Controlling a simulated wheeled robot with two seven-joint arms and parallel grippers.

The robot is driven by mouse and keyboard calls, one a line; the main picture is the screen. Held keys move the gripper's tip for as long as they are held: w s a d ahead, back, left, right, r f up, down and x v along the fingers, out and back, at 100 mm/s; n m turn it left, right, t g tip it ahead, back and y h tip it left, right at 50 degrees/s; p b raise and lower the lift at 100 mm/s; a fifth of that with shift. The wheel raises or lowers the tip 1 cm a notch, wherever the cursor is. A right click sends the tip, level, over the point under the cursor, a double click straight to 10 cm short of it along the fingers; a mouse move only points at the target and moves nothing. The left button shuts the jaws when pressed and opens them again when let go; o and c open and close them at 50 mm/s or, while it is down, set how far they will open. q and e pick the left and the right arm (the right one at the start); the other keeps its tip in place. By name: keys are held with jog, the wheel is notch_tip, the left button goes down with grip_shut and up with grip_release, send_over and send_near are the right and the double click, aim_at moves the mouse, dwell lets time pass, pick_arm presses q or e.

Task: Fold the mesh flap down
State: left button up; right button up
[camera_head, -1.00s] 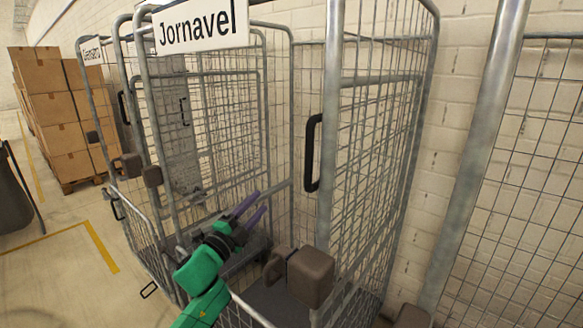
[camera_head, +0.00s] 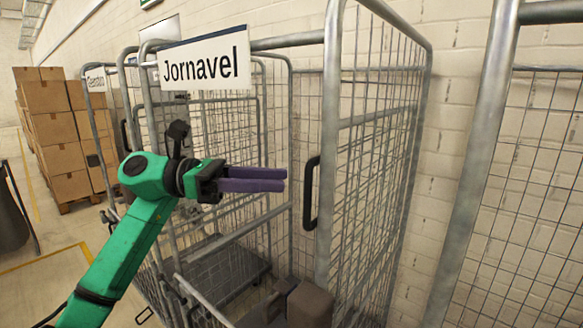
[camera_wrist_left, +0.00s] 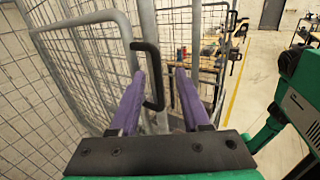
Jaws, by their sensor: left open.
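The roll cage has a white "Jornavel" sign (camera_head: 205,60) on its top bar. A low mesh panel (camera_head: 190,308), which looks like the flap, runs along its lower front and is cut off by the bottom edge in the head view. My left gripper (camera_head: 286,180) is level and open, its purple fingers pointing right. Their tips are just left of a black handle (camera_head: 311,193) on the cage's right post. In the left wrist view the handle (camera_wrist_left: 151,75) shows between the open fingers (camera_wrist_left: 160,72); contact cannot be told. My right gripper is out of view.
Brown blocks (camera_head: 309,304) sit at the foot of the right post. More cages stand behind at the left, with stacked cartons (camera_head: 55,130) beyond. A grey post (camera_head: 480,150) with mesh stands at the right. A brick wall is close behind.

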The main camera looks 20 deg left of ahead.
aim_at(306, 183)
pick_arm(q)
jog(key=x, duration=0.3)
jog(key=shift+d+r+p, duration=0.1)
jog(key=shift+r+p, duration=0.1)
jog(key=shift+p, duration=0.2)
jog(key=shift+w+d+f, duration=0.1)
jog(key=shift+d+f, duration=0.1)
jog(key=shift+d, duration=0.15)
jog(key=c, duration=0.6)
jog(key=shift+w+f, duration=0.1)
jog(key=shift+w, duration=0.1)
grip_shut()
jog(key=shift+s+f, duration=0.1)
jog(key=shift+s, duration=0.1)
